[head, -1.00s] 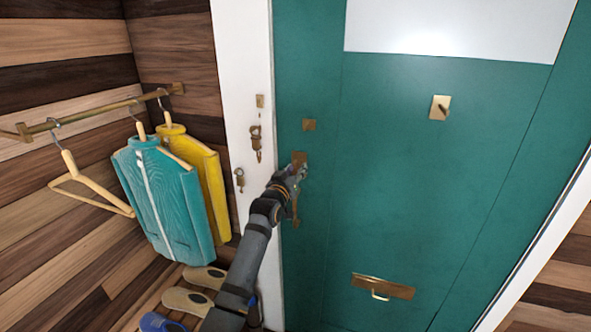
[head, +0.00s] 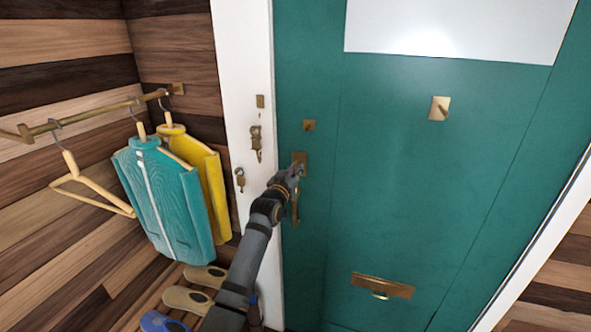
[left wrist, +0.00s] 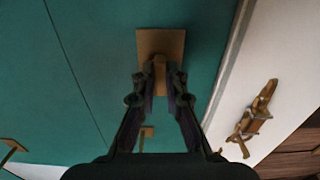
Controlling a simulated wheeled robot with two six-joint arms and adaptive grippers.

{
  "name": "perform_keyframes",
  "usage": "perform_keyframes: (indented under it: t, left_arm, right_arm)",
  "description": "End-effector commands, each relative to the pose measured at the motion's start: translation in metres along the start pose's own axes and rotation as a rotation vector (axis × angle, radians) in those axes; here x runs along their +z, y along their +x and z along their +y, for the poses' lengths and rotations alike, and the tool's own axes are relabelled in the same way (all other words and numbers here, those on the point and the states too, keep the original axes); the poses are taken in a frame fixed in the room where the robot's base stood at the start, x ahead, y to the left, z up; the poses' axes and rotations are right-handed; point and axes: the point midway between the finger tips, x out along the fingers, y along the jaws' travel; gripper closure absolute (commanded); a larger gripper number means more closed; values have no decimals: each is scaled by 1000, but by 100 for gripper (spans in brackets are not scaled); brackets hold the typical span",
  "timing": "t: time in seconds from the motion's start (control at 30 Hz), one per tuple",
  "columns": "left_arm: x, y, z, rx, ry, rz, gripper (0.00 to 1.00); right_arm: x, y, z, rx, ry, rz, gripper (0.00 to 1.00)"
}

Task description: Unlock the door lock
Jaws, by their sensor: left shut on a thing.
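The teal door carries a brass lock plate (head: 300,158) near its left edge, with a long brass handle (head: 295,208) below it. My left gripper (head: 293,172) is at this plate, its arm reaching up from the bottom of the head view. In the left wrist view the plate (left wrist: 160,43) is straight ahead, and my left fingers (left wrist: 160,82) are shut on the small brass turn piece (left wrist: 159,66) that stands out from it. The fingers partly hide this piece, so its exact angle is unclear. My right gripper is not in view.
Brass fittings (head: 256,140) are on the white frame beside the door. A mail slot (head: 382,286) is low on the door. Jackets (head: 165,200) hang at left, above several shoes (head: 187,300).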

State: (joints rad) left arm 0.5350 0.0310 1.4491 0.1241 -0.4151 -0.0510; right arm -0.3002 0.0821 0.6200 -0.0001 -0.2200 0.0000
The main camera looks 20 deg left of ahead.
Motion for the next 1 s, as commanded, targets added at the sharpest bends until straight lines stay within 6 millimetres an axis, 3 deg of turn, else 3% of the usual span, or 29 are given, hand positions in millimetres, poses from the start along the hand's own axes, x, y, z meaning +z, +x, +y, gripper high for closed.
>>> perform_keyframes:
  t: [0.33, 0.37, 0.53, 0.83, 1.0]
  left_arm:
    - [0, 0, 0, 0, 54, -1, 100]
    - [0, 0, 0, 0, 54, -1, 88]
    - [0, 0, 0, 0, 53, -1, 66]
    - [1, -1, 0, 0, 52, 0, 66]
    - [1, -22, 0, 0, 51, 0, 66]
  right_arm:
    - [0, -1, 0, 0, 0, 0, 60]
    - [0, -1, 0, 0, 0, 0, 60]
    - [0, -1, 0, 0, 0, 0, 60]
    - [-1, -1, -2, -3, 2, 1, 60]
    - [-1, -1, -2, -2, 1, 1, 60]
